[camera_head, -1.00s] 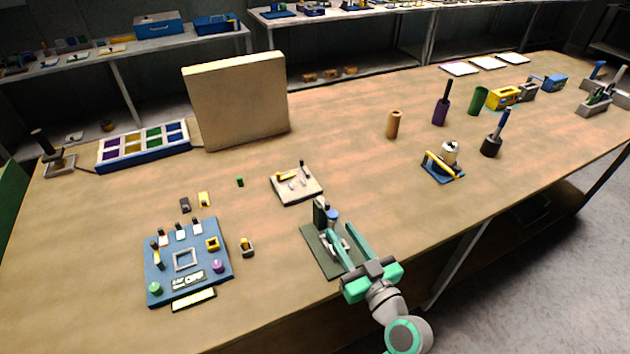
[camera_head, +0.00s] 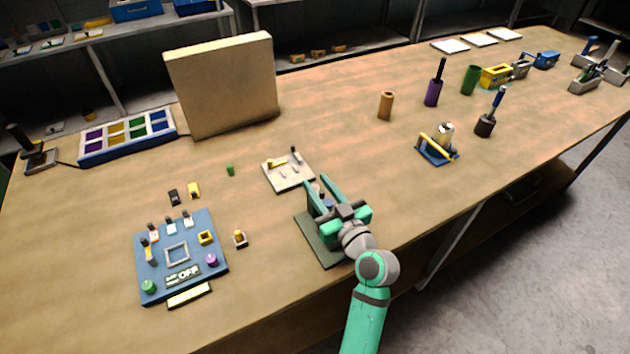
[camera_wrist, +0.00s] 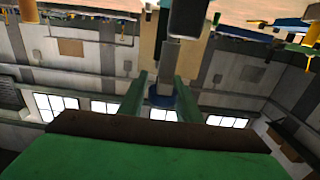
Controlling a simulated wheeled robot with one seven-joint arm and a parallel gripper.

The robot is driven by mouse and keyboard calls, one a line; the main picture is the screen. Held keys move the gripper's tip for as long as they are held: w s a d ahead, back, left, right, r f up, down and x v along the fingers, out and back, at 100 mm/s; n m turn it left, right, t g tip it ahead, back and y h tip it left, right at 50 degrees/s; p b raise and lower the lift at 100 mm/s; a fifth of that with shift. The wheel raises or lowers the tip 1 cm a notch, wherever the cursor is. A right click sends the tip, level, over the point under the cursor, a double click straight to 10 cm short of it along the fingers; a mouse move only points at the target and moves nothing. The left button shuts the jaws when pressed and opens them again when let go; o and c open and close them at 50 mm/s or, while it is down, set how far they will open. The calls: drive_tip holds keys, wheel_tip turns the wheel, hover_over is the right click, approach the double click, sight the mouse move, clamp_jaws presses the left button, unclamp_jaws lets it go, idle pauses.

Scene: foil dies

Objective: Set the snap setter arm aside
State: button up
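The snap setter stands on a dark green base plate (camera_head: 312,240) near the front edge of the bench. My gripper (camera_head: 317,182) is over it with its two green fingers apart, hiding most of the setter. In the wrist view the fingers (camera_wrist: 160,92) stand on either side of a grey bar (camera_wrist: 168,58) with a blue round part (camera_wrist: 162,98) below it in the picture. I take this bar to be part of the setter arm, but cannot be sure. Gaps show beside the bar, so it is not gripped.
A pale plate with small parts (camera_head: 288,172) lies just behind the setter. A blue panel (camera_head: 180,255) is to the left, with a small yellow-topped piece (camera_head: 240,238) beside it. A blue-based yellow-barred fixture (camera_head: 437,150) stands to the right. Bare bench lies between.

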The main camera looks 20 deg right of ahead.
drive_tip(key=shift+w+a, duration=0.15)
drive_tip(key=shift+w, duration=0.9)
clamp_jaws()
